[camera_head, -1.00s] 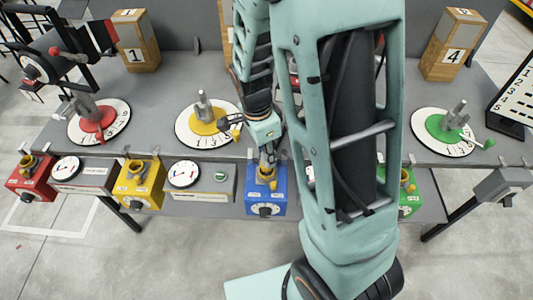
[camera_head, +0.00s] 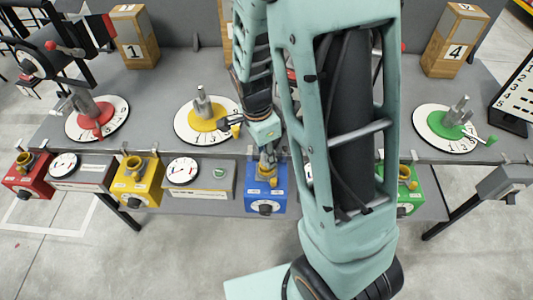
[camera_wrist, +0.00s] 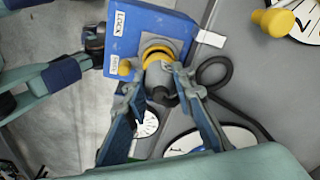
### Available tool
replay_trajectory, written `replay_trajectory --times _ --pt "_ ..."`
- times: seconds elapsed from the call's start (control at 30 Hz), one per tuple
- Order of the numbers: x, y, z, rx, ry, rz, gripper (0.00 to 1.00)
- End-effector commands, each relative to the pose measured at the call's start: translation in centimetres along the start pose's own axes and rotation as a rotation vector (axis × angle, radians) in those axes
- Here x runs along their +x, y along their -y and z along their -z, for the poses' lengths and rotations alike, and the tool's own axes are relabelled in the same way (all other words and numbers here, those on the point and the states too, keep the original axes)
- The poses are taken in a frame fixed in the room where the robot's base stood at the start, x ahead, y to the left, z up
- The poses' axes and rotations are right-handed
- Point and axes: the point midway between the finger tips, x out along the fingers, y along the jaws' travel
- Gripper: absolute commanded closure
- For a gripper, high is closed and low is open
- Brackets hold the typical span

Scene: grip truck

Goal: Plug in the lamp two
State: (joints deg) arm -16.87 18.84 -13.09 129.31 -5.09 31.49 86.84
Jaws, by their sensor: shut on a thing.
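My gripper (camera_head: 267,166) is at the top of the blue box (camera_head: 265,200), in the middle of the front row in the head view. In the wrist view my gripper (camera_wrist: 160,84) is shut on a grey plug (camera_wrist: 158,76) with a black cable (camera_wrist: 232,108). The plug sits at the yellow-ringed socket (camera_wrist: 158,49) of the blue box (camera_wrist: 137,32), lined up with it and apparently touching. How deep it sits cannot be told. The box carries a "LOCK" label and a small yellow knob (camera_wrist: 125,67). No lamp can be made out as number two.
Red (camera_head: 27,184), yellow (camera_head: 137,187) and green (camera_head: 408,203) boxes stand along the table's front edge. Behind are dials with red (camera_head: 92,127), yellow (camera_head: 204,118) and green (camera_head: 444,124) centres. My arm hides the middle right.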

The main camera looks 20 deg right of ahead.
Motion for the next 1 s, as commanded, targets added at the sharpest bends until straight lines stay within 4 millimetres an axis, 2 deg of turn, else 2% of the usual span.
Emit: replay_trajectory --times 0.67,0.7,0.87,1.0 --pt "1.3 0.0 -0.1 0.0 0.0 0.0 1.0" --pt "1.2 0.0 -0.1 0.0 0.0 0.0 0.74" --pt "1.2 0.0 -0.1 0.0 0.0 0.0 0.56" --pt "1.2 0.0 -0.1 0.0 0.0 0.0 0.56"
